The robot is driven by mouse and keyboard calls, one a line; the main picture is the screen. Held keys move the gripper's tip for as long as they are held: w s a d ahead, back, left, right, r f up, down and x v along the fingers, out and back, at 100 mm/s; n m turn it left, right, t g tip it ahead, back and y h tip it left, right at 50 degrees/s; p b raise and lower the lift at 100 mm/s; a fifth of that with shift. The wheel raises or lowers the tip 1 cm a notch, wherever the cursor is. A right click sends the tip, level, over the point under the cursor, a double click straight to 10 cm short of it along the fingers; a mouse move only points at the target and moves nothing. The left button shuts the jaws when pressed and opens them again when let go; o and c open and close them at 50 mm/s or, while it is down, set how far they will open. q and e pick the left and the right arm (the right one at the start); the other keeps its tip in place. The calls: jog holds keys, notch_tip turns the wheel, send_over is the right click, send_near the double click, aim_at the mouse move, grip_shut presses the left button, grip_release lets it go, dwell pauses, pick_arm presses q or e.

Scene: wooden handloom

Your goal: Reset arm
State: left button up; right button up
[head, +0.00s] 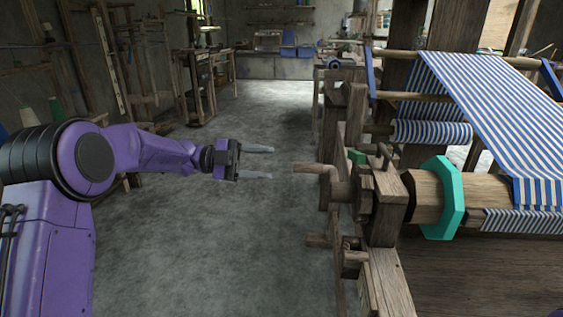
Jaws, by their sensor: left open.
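My left arm comes in from the left, purple with a dark shoulder joint. Its left gripper (270,162) points right, with two grey fingers apart and nothing between them. The fingertips are over the floor, a short way left of the wooden crank handle (304,168) on the loom, and appear apart from it. My right gripper does not show.
The wooden loom (394,275) fills the right side. It carries blue-and-white striped cloth (490,105) and a beam with a teal collar (443,198). Bare concrete floor (230,250) lies between my arm and the loom. Wooden racks (200,85) stand at the back left.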

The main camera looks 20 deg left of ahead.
pick_arm(q)
jog(key=shift+a, duration=0.25)
jog(key=shift+f, duration=0.1)
